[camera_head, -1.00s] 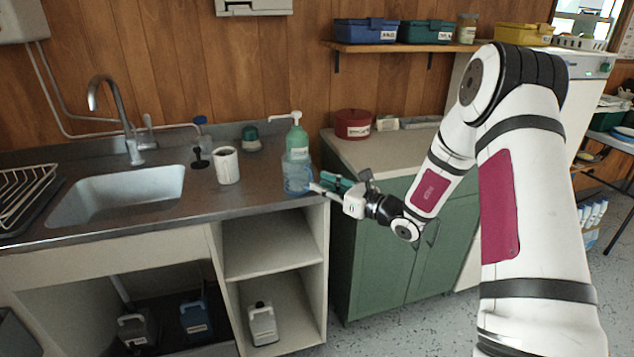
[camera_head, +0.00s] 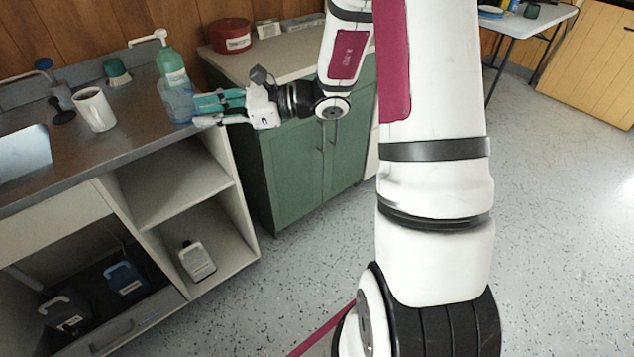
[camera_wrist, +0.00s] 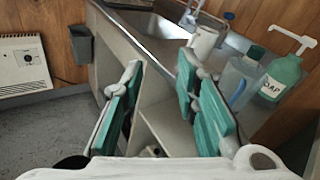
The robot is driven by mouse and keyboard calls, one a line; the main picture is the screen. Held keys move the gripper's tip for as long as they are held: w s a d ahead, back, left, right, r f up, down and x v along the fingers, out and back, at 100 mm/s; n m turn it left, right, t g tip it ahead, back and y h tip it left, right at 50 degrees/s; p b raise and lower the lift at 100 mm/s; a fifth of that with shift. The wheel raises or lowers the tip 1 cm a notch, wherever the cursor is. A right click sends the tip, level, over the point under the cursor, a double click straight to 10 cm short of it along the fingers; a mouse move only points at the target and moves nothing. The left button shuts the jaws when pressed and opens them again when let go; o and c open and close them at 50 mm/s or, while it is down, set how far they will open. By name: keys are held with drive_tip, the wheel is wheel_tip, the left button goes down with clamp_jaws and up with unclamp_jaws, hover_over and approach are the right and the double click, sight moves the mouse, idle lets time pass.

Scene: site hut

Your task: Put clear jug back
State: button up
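The clear jug (camera_head: 177,101), bluish and see-through, stands upright at the counter's right end, in front of the green soap bottle (camera_head: 171,66). In the wrist view the jug (camera_wrist: 238,80) is partly hidden behind my right-hand finger. My gripper (camera_head: 203,110) is close to the jug's right side in the head view. In the wrist view my gripper (camera_wrist: 160,66) has its teal-padded fingers apart, with only the cabinet edge and shelf showing between them. The jug lies outside that gap; I cannot tell whether a finger touches it.
A white mug (camera_head: 95,109) and a dark green-capped item (camera_head: 117,72) stand left of the jug. Open shelves (camera_head: 170,180) are below the counter. A green cabinet (camera_head: 290,165) with a red tin (camera_head: 231,36) stands right. Floor (camera_head: 290,290) in front is clear.

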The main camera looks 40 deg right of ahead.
drive_tip(key=s+a+r+n+g+h, duration=0.25)
drive_tip(key=s+a+n+g, duration=0.35)
drive_tip(key=s, duration=0.5)
drive_tip(key=s+a+r+n+g+h, duration=0.2)
drive_tip(key=s+a+r+n+g, duration=0.15)
drive_tip(key=s+n, duration=0.6)
drive_tip(key=s+d+n+t+h, duration=0.1)
drive_tip(key=s+d+n+h, duration=0.6)
drive_tip(key=s, duration=0.7)
drive_tip(key=d+h, duration=0.2)
drive_tip(key=shift+d+f+t, duration=0.25)
drive_tip(key=shift+d+t, duration=0.1)
drive_tip(key=shift+d, duration=0.05)
wheel_tip(320, 180, up, 10)
drive_tip(key=t+p, duration=0.1)
drive_tip(key=p, duration=0.7)
drive_tip(key=shift+f+t, duration=0.25)
drive_tip(key=shift+t, duration=0.15)
drive_tip(key=shift+d, duration=0.1)
